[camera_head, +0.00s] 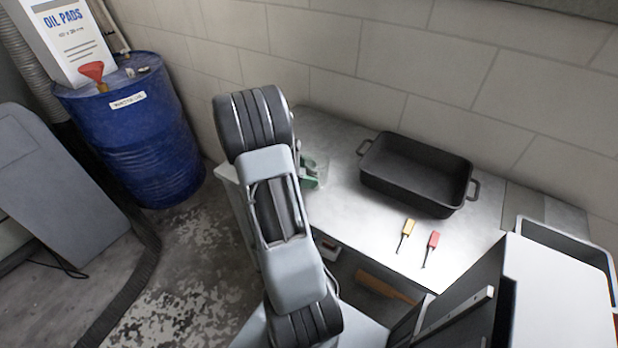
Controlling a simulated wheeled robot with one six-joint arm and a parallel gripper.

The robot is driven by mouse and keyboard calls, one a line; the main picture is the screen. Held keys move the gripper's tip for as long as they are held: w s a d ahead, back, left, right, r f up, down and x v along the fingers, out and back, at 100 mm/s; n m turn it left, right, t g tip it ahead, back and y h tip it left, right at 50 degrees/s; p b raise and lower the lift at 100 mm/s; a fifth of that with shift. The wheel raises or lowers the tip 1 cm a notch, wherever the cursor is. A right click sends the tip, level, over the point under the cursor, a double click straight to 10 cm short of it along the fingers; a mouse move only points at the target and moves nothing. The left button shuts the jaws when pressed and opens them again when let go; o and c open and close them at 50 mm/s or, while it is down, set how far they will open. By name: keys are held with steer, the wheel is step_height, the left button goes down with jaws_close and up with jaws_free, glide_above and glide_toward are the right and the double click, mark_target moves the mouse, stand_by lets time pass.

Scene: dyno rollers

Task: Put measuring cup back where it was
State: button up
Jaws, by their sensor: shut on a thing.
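The measuring cup (321,164) looks like a clear, see-through vessel at the left end of the metal bench, just right of my arm. My gripper (308,174) shows only in part, as a green piece at the cup, and is shut on it. My arm hides the rest of the gripper and the cup's left side. I cannot tell whether the cup touches the bench top.
A black roasting-style pan (415,172) stands on the metal bench (345,205). A yellow-handled tool (408,228) and a red-handled tool (433,240) lie in front of it. A blue drum (140,140) at left carries a red funnel (94,72) and an oil pads box (66,40).

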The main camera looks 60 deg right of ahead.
steer(key=shift+f, duration=1)
steer(key=shift+f, duration=0.15)
steer(key=o, duration=1)
steer(key=shift+c, duration=0.2)
